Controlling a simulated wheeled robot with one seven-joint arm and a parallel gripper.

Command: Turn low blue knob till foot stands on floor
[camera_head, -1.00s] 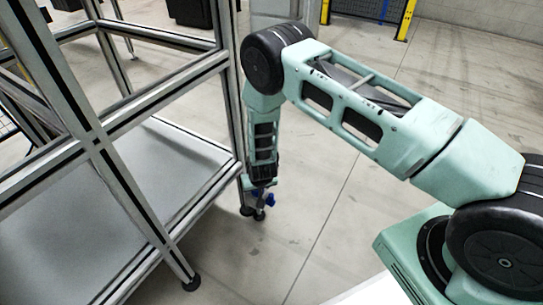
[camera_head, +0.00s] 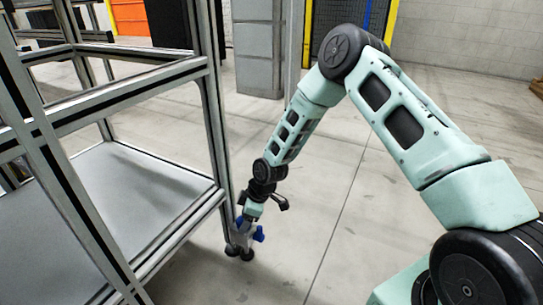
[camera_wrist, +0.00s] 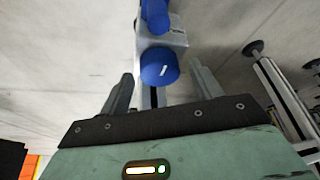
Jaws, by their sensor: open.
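In the head view two blue knobs show on a small grey fixture beside the frame's corner post. The lower knob (camera_head: 259,234) sticks out to the right; the other (camera_head: 239,221) is a little higher and left. The black foot (camera_head: 246,255) shows just below, at floor level; whether it touches the floor I cannot tell. My gripper (camera_head: 248,216) reaches down to the fixture. In the wrist view my gripper (camera_wrist: 162,82) is open, its fingers on either side of a round blue knob (camera_wrist: 159,67) with a white mark. Another blue part (camera_wrist: 155,16) lies beyond it.
The metal frame with a grey shelf (camera_head: 130,195) stands on the left. Other posts with black feet (camera_wrist: 253,48) show at the right of the wrist view. The floor right of the fixture is clear. A yellow-posted fence (camera_head: 391,20) stands behind.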

